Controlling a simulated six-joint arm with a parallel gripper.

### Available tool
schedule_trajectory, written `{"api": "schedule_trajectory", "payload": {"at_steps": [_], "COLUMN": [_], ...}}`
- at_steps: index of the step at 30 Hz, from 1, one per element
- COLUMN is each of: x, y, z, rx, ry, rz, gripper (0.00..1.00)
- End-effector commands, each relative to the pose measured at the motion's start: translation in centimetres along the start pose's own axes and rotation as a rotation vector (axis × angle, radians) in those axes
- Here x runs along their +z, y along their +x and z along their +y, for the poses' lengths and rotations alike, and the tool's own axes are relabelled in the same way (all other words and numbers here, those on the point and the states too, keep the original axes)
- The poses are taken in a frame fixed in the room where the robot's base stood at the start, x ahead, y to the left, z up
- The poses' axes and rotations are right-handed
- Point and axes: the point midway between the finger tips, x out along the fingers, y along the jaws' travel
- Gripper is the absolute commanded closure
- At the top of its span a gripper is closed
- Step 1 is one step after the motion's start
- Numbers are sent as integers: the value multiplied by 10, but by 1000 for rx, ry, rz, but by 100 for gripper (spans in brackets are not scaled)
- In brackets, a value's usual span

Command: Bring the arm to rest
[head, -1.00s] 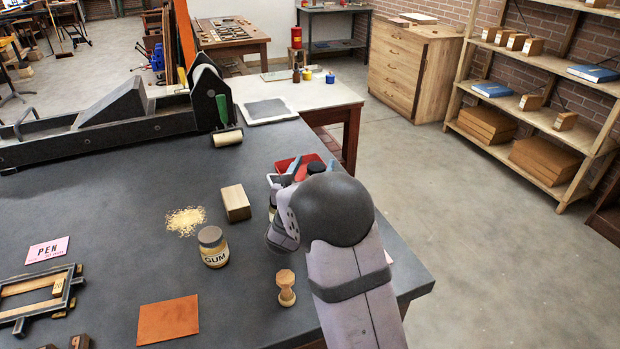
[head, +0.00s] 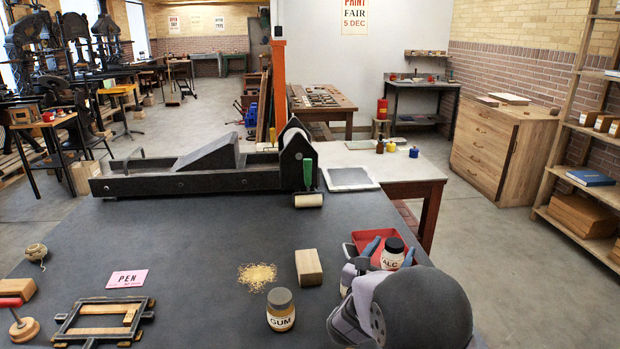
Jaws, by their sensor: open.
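My gripper (head: 374,258) is at the lower right of the head view, low over the right side of the dark grey table (head: 190,228). Its bluish fingertips are beside the red tray (head: 362,239) and a white jar marked ALC (head: 393,255). My wrist hides part of the tray and of the jar's surroundings. The jaws are open, and nothing shows held between them, though the gap is partly hidden.
A GUM jar (head: 281,312), a wooden block (head: 309,267) and a heap of shavings (head: 258,276) lie left of my gripper. A long press (head: 185,180) and a roller (head: 308,201) stand at the table's back. The table's centre left is clear.

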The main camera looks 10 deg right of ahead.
Motion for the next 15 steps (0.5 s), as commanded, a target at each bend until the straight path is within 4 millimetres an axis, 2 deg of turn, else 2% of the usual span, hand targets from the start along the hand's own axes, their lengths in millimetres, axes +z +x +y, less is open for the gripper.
{"api": "schedule_trajectory", "payload": {"at_steps": [5, 8, 12, 15], "x": [16, 23, 28, 27], "y": [-9, -23, -57, -90], "z": [-40, -76, -125, -152], "rx": [-137, -271, -491, -648], "ry": [107, 219, 417, 568], "rz": [74, 144, 250, 322], "gripper": [41, 41, 41, 41]}}
